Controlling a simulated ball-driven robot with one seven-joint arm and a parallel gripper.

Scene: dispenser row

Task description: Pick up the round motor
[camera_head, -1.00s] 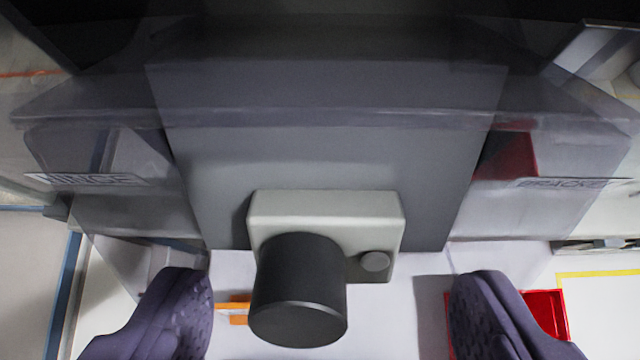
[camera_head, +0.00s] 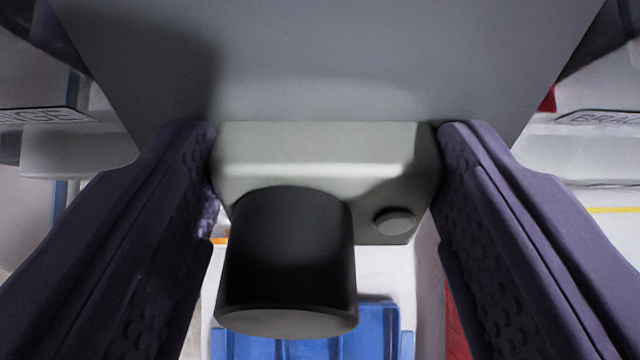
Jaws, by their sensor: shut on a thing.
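The round motor (camera_head: 288,265) is a black cylinder on a pale grey block (camera_head: 325,155) with a small round knob (camera_head: 396,221) at its right. It is in the middle of the camera view, against a grey dispenser surface (camera_head: 350,60). My gripper (camera_head: 326,140) has one purple finger on each side of the block and is shut on it. The cylinder hangs between the fingers, with its flat end towards the lower edge of the picture. I cannot tell whether the block still touches the dispenser.
Partly seen labels flank the dispenser, one ending in "NGE" (camera_head: 45,116) at left and one starting "BRAC" (camera_head: 600,118) at right. A blue thing (camera_head: 375,325) and a red thing (camera_head: 456,320) show below. A yellow line (camera_head: 610,210) runs at right.

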